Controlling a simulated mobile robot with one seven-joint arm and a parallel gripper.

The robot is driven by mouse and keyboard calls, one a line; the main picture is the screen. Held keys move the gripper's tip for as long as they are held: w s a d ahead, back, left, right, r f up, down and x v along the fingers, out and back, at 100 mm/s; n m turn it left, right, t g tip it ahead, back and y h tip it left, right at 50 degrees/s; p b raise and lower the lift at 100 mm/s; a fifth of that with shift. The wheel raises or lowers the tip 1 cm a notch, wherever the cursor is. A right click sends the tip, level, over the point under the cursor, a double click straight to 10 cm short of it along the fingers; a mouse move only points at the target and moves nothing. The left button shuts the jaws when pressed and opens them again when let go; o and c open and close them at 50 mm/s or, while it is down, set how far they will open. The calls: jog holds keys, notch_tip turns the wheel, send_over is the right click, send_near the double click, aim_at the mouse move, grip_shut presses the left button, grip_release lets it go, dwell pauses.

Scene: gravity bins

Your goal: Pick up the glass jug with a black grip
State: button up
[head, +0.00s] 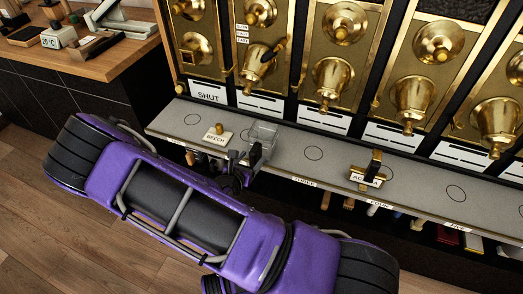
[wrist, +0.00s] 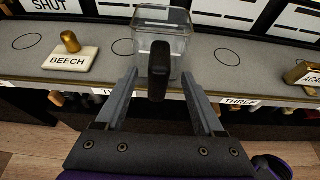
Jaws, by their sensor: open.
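The clear glass jug (head: 264,132) stands upright on the grey shelf, near its front edge. Its black grip (wrist: 159,68) faces me in the wrist view, with the glass body (wrist: 182,40) behind it. My gripper (wrist: 160,76) is open, with one finger on each side of the grip and visible gaps between. In the head view my gripper (head: 241,164) is at the jug's near side, partly hidden by my purple arm.
A BEECH sign block (head: 218,136) with a wooden knob stands left of the jug. Another sign block (head: 367,176) with a dark upright part stands to the right. Brass dispensers (head: 333,77) line the back. The grey shelf (head: 325,172) is bare between jug and right block.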

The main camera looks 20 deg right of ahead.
jog(key=x, duration=0.4)
jog(key=shift+w+d+f+b, duration=0.1)
jog(key=shift+w+f+b, duration=0.1)
jog(key=shift+b, duration=0.2)
grip_shut()
jog(key=shift+r, duration=0.1)
dwell(0.9)
